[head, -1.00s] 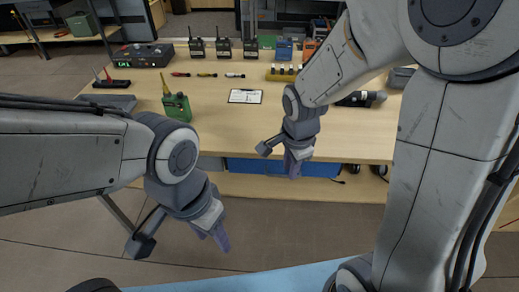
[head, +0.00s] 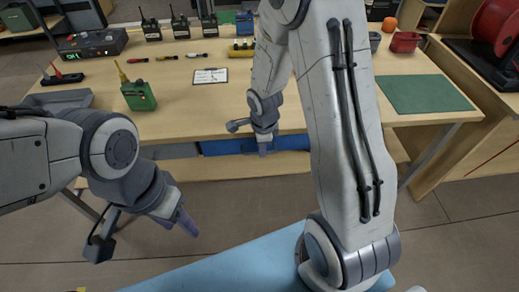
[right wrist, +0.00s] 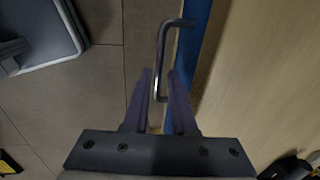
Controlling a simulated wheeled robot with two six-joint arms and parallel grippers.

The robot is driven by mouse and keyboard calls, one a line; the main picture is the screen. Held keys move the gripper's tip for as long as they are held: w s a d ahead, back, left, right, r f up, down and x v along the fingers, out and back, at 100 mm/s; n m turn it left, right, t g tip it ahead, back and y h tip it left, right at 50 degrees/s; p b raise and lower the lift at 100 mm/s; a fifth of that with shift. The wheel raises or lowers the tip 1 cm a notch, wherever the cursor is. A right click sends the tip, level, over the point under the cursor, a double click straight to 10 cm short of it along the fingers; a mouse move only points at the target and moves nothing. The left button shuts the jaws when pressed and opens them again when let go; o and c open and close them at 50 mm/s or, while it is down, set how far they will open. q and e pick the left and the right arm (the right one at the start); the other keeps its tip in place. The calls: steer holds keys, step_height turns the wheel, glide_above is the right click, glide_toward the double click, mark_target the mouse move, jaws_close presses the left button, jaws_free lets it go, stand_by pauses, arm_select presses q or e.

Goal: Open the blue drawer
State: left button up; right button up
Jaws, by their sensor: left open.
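The blue drawer (head: 228,147) sits under the front edge of the wooden table (head: 200,110). Its front looks flush with the table, and my right arm hides part of it. My right gripper (head: 264,148) is at the drawer front. In the right wrist view, a bent metal handle (right wrist: 162,50) stands out from the blue front (right wrist: 200,45). The handle's near end lies between the two fingers of the right gripper (right wrist: 160,85), which are apart with gaps beside the handle. My left gripper (head: 180,220) is open and empty over the floor, left of the drawer.
A green mat (head: 423,94) is at the right. A grey drawer front (head: 172,151) is left of the blue one.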

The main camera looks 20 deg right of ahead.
steer(key=shift+f, duration=0.35)
jaws_close()
steer(key=shift+w, duration=0.1)
steer(key=shift+w+r, duration=0.15)
stand_by(0.9)
